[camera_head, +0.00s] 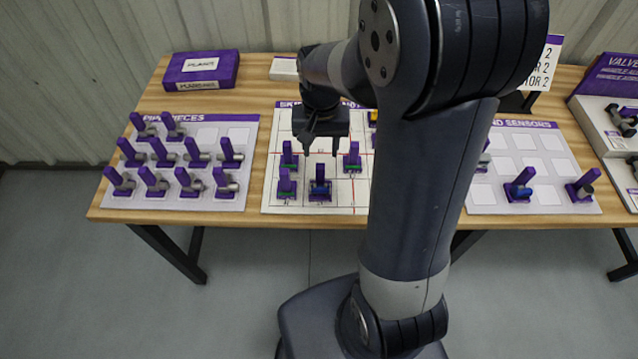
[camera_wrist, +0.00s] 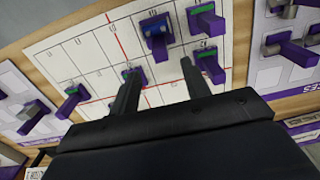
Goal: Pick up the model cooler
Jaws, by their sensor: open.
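No readable label marks the model cooler. A purple-handled model with a blue body (camera_head: 320,190), which may be it, stands in the front row of the middle gridded board (camera_head: 336,205); it also shows at the top of the wrist view (camera_wrist: 157,32). My gripper (camera_head: 321,150) is open and empty, above the board behind this model. In the wrist view my gripper's fingers (camera_wrist: 160,75) are apart. Green-bodied models stand around it: front left (camera_head: 286,185), behind that (camera_head: 289,157), and right (camera_head: 352,160). The last is partly covered by a finger in the wrist view.
The left board (camera_head: 180,202) holds several grey pipe models. The right board (camera_head: 535,150) holds blue (camera_head: 518,188) and dark (camera_head: 583,188) models. A purple box (camera_head: 202,70) lies at the back left. My arm hides part of the middle and right boards.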

